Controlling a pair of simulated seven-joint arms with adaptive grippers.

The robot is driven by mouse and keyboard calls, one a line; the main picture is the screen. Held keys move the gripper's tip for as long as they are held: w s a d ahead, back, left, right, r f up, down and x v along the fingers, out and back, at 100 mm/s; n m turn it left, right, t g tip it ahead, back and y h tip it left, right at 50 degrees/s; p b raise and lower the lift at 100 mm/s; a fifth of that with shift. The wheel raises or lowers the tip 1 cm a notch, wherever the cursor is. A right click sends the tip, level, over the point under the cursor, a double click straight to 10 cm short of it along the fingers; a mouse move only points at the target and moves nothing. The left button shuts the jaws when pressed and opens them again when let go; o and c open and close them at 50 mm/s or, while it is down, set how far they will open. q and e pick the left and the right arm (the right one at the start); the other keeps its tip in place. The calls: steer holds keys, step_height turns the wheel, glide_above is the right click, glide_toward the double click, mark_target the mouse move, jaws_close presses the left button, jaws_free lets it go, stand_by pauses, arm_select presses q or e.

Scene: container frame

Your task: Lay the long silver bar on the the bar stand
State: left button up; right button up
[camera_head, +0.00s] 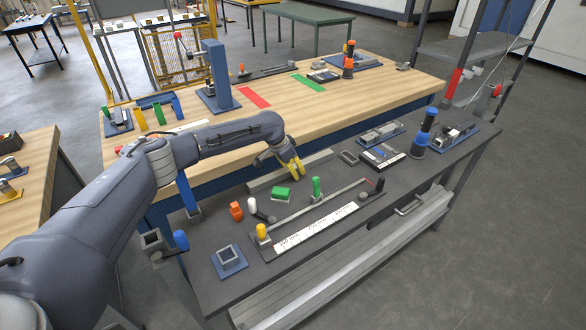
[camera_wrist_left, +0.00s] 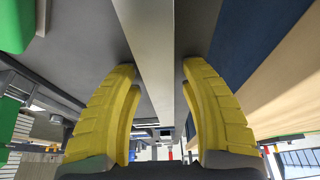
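The long silver bar (camera_head: 318,159) is a flat grey strip lying along the back edge of the dark bench. It also shows in the left wrist view (camera_wrist_left: 152,30), running between the fingers. My left gripper (camera_head: 290,168) has yellow fingers and is over the middle of the bar. In the left wrist view the fingers (camera_wrist_left: 160,66) stand apart on either side of the bar, with a narrow gap at the right finger. I cannot tell for sure which item is the bar stand; a blue bracket with yellow and green uprights (camera_head: 158,112) stands on the wooden table. My right gripper is not in view.
A green block (camera_head: 281,193) lies just in front of the bar. A labelled plate (camera_head: 315,226) with knobs and a thin rod lies further forward. A tall blue column (camera_head: 217,75) stands on the wooden table (camera_head: 280,115). Blue-and-black fixtures (camera_head: 423,135) occupy the bench's right end.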

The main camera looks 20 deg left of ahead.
arm_select(q)
steer(key=v, duration=1.2)
steer(key=shift+r, duration=0.2)
steer(key=shift+w, duration=0.1)
